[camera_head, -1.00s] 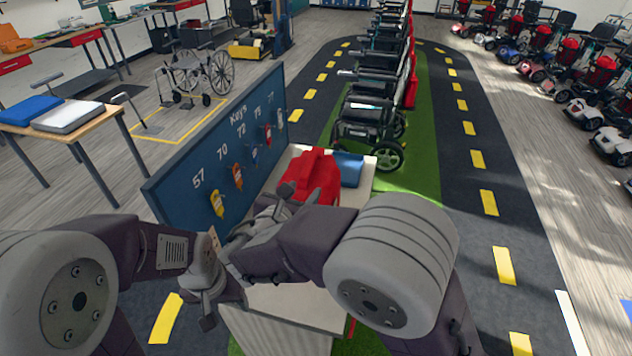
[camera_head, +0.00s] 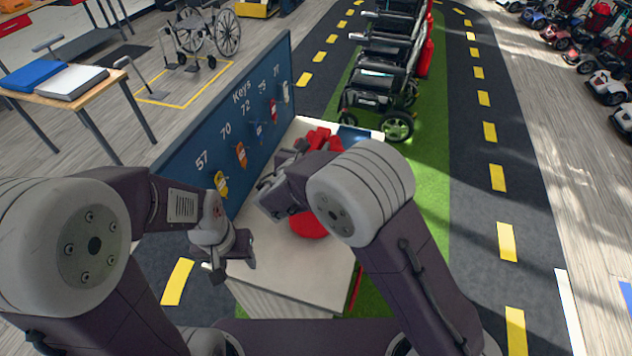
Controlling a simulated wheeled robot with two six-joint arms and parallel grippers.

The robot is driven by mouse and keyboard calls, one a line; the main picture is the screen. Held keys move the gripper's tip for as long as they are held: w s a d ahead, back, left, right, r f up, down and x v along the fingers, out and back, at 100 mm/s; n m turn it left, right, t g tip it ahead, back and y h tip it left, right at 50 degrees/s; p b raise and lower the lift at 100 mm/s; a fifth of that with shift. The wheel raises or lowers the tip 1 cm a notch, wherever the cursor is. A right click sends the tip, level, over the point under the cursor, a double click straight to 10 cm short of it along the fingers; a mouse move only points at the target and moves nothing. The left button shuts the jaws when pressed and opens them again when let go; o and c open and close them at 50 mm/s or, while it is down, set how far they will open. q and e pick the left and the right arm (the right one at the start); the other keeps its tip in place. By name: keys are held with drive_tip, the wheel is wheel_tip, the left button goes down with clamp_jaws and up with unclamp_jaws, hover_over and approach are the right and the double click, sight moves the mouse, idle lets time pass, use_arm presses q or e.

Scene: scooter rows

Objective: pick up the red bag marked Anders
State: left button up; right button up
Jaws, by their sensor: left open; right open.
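A red bag (camera_head: 308,224) lies on the white-topped counter (camera_head: 285,268) in front of the blue key board. My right arm covers much of it, and only its lower edge and a red top part show. I see no name on it from here. My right gripper (camera_head: 268,195) is open just left of the bag's middle; I cannot tell whether it touches the bag. My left gripper (camera_head: 232,262) is open and empty over the counter's near left part, apart from the bag.
A blue key board (camera_head: 200,160) with several hanging tagged keys stands along the counter's left edge. A blue item (camera_head: 355,136) lies at the counter's back right. Wheelchairs (camera_head: 375,90) stand in a row behind. The counter's front is clear.

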drive_tip(key=shift+s+a+r, duration=0.1)
drive_tip(key=shift+s, duration=0.2)
drive_tip(key=shift+w, duration=0.15)
clamp_jaws()
idle(1.0)
